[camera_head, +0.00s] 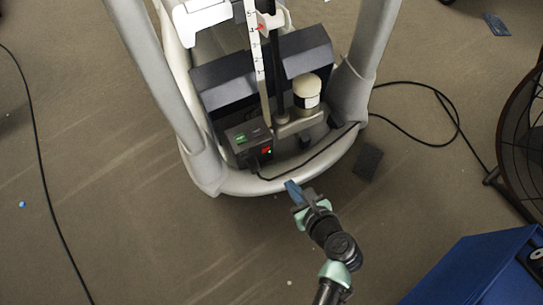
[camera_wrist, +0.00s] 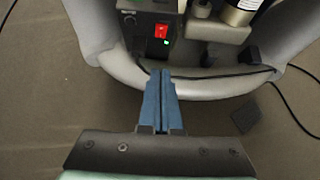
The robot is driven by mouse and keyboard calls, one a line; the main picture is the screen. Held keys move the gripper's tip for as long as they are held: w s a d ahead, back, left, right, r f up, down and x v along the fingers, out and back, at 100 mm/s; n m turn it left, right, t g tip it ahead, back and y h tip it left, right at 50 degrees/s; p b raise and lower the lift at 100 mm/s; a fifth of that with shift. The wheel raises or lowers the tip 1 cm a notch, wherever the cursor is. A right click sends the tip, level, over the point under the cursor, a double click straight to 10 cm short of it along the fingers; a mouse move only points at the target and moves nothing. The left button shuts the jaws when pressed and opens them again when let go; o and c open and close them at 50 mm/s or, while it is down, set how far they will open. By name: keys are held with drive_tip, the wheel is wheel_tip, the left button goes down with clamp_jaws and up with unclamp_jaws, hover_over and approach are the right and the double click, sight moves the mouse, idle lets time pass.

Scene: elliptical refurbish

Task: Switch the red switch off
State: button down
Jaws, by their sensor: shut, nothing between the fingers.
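The red switch (camera_wrist: 161,31) sits on the front face of a black power box (camera_wrist: 128,22), with a small lit green light just below it. In the head view the red switch (camera_head: 266,150) shows small on the box (camera_head: 247,142), which stands inside the machine's grey base. My gripper (camera_head: 291,188) is at the base's front rim, in front of and below the switch. In the wrist view my gripper (camera_wrist: 161,78) has its blue fingers together and empty, pointing toward the box. The fingertips are apart from the switch. Whether they touch the rim, I cannot tell.
The grey curved rim (camera_wrist: 120,68) of the machine runs between my gripper and the box. A black cable (camera_wrist: 225,75) lies along it. A cream-topped cylinder (camera_head: 307,92) stands right of the box. A blue case (camera_head: 480,268) and a fan (camera_head: 522,140) are at right.

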sight(266, 151)
drive_tip(key=b+x, duration=0.6)
drive_tip(key=x, duration=0.4)
drive_tip(key=shift+s+d+f, duration=0.1)
drive_tip(key=shift+f, duration=0.05)
drive_tip(key=w, duration=0.1)
drive_tip(key=w+a+b, duration=0.1)
drive_tip(key=w, duration=0.1)
drive_tip(key=shift+a+r+b, duration=0.25)
drive_tip(key=shift+b, duration=0.15)
drive_tip(key=shift+w+a+r, duration=0.15)
drive_tip(key=shift+w+a, duration=0.05)
drive_tip(key=shift+w, duration=0.25)
